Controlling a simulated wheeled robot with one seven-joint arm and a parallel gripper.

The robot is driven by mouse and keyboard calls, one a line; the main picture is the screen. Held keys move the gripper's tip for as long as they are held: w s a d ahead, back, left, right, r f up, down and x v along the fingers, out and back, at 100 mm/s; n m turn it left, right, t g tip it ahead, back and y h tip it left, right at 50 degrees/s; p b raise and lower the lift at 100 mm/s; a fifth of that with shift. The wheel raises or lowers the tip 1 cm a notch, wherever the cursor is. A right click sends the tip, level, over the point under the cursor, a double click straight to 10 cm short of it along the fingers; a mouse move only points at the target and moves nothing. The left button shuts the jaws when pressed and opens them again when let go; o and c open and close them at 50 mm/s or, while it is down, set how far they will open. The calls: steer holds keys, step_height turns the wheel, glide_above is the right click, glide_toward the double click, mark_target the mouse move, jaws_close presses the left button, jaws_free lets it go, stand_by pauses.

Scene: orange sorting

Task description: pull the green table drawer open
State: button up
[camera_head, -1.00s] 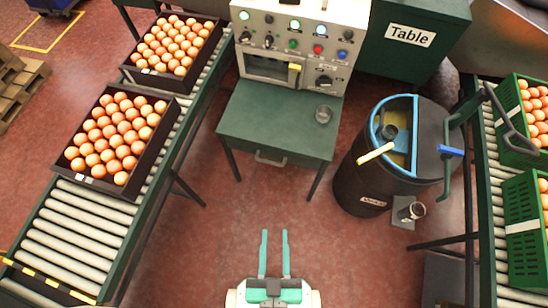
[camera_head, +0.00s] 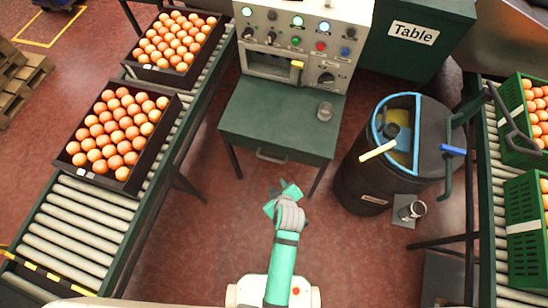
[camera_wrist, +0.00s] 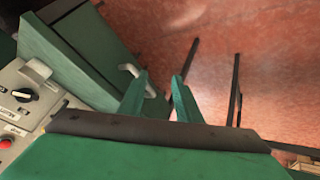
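The green table (camera_head: 275,120) stands in the middle of the head view, with a grey drawer handle (camera_head: 271,157) on its front edge. The drawer looks shut, flush with the table. My gripper (camera_head: 284,190) is just in front of the table, slightly right of the handle; its fingers are hard to make out there. In the wrist view my gripper (camera_wrist: 161,77) has two green fingers apart with nothing between them. The handle (camera_wrist: 130,69) is beside the left finger, which hides part of it. I cannot tell whether they touch.
A roller conveyor (camera_head: 80,238) with orange trays is at left. A black barrel (camera_head: 365,180) stands at right. The floor in front is clear.

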steer(key=w+r+n+g+y, duration=0.1)
steer(key=w+n+g, duration=0.15)
steer(key=w, duration=0.35)
steer(key=n+g+y, duration=0.1)
steer(key=n+g, duration=0.1)
steer(key=n, duration=0.3)
glide_toward(272, 159)
steer(key=x, duration=0.7)
steer(key=shift+a+f, duration=0.15)
steer(key=shift+f, duration=0.2)
jaws_close()
